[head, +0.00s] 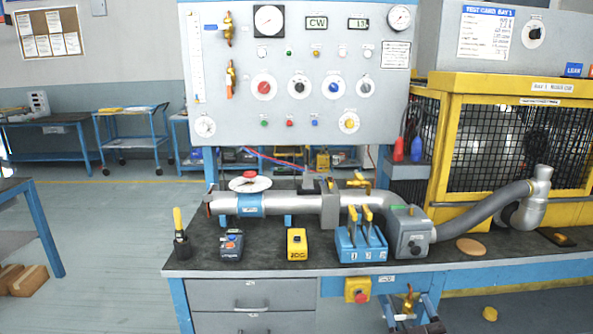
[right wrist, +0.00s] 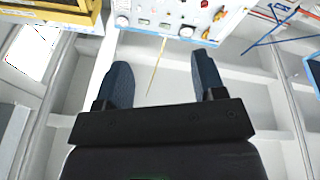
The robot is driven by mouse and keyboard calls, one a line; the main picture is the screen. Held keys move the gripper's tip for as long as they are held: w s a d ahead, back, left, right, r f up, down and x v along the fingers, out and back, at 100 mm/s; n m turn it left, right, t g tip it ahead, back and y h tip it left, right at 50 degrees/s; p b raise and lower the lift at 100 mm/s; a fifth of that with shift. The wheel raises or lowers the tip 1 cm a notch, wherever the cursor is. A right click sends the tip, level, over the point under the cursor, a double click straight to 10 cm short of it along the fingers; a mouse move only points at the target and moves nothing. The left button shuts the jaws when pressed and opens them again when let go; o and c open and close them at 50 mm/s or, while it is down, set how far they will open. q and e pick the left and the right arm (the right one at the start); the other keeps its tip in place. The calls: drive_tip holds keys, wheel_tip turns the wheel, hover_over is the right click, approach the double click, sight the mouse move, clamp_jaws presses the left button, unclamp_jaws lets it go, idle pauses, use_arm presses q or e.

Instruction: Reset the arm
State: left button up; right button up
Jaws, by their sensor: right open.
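My right gripper (head: 405,301) is low at the bottom of the head view, in front of the bench's front edge. Its two dark blue fingers stand apart, and part of the hand is cut off by the frame edge. The right wrist view shows the same gripper (right wrist: 160,62) open, with nothing between its fingers but pale background. A brass valve (head: 408,298) shows between the fingers in the head view; I cannot tell its distance from them. My left gripper is in neither view.
The bench (head: 200,263) carries a silver pipe (head: 290,203), a yellow JOG box (head: 297,244), a blue block with yellow levers (head: 361,245) and a grey box (head: 409,233). A gauge panel (head: 300,130) rises behind. A yellow cage (head: 437,150) stands right. Floor at left (head: 110,260) is mostly clear.

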drive_tip(key=s+d+f+g+b, duration=0.1)
drive_tip(key=s+f+g, duration=0.1)
drive_tip(key=f, duration=0.4)
drive_tip(key=s+d+f+g+b, duration=0.1)
drive_tip(key=s+f+b, duration=0.15)
drive_tip(key=f, duration=0.45)
use_arm(q)
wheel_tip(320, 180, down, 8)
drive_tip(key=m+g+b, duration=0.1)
drive_tip(key=b, duration=0.5)
use_arm(e)
drive_tip(key=s+d+f+m+g, duration=0.15)
drive_tip(key=s+f+g, duration=0.25)
drive_tip(key=s+f, duration=0.6)
drive_tip(key=s+d+f+m+g, duration=0.15)
drive_tip(key=s+f+g, duration=0.25)
drive_tip(key=s+f, duration=0.6)
use_arm(q)
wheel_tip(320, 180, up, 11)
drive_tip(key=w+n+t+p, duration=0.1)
drive_tip(key=p, duration=1.2)
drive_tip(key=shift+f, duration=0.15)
use_arm(e)
wheel_tip(320, 180, up, 12)
drive_tip(key=s+d+t, duration=0.1)
drive_tip(key=s, duration=0.1)
drive_tip(key=shift+m+h, duration=0.4)
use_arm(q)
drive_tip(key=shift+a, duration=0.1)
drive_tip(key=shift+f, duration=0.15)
